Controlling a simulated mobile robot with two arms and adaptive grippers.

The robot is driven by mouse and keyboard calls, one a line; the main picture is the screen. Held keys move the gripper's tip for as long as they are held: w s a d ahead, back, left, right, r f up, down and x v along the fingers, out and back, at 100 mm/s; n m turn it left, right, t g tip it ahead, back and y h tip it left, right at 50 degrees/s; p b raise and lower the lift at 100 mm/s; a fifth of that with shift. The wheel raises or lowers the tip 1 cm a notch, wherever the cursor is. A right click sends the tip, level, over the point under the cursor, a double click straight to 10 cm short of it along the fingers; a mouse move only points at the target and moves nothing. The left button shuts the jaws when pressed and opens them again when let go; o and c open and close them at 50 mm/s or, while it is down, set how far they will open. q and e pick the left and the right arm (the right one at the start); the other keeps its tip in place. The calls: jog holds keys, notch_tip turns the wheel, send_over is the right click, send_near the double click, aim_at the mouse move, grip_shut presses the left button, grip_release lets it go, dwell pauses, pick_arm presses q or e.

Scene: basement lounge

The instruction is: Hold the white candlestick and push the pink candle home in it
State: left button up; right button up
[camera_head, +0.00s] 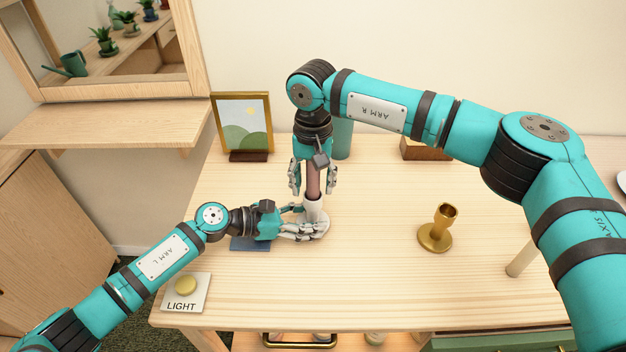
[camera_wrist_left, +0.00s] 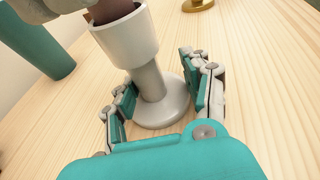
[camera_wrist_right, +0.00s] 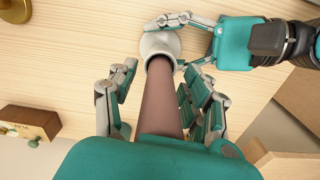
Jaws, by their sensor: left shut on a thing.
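The white candlestick (camera_head: 314,208) stands upright on the table, with its cup, stem and round base clear in the left wrist view (camera_wrist_left: 150,82). My left gripper (camera_head: 318,232) is shut on its stem, low above the base. The pink candle (camera_head: 313,182), brownish-mauve here, stands upright with its lower end inside the cup; how deep it sits is hidden. It also shows in the right wrist view (camera_wrist_right: 160,104). My right gripper (camera_head: 313,190) points down over the candle, its fingers open on either side with a gap visible.
A brass candlestick (camera_head: 436,236) stands to the right. A teal cylinder (camera_head: 343,138), a framed picture (camera_head: 243,124) and a wooden box (camera_head: 425,150) are at the back. A LIGHT button plate (camera_head: 185,291) is at the front left corner. A blue item (camera_head: 246,245) lies under my left wrist.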

pick_arm(q)
jog(key=shift+s+f, duration=0.1)
jog(key=shift+f, duration=0.15)
pick_arm(e)
notch_tip(320, 180, up, 12)
jog(key=shift+r, duration=0.15)
dwell(0.3)
pick_arm(q)
jog(key=o, duration=1)
jog(key=shift+r, duration=0.15)
jog(key=shift+c, duration=0.2)
jog(key=shift+a, duration=0.1)
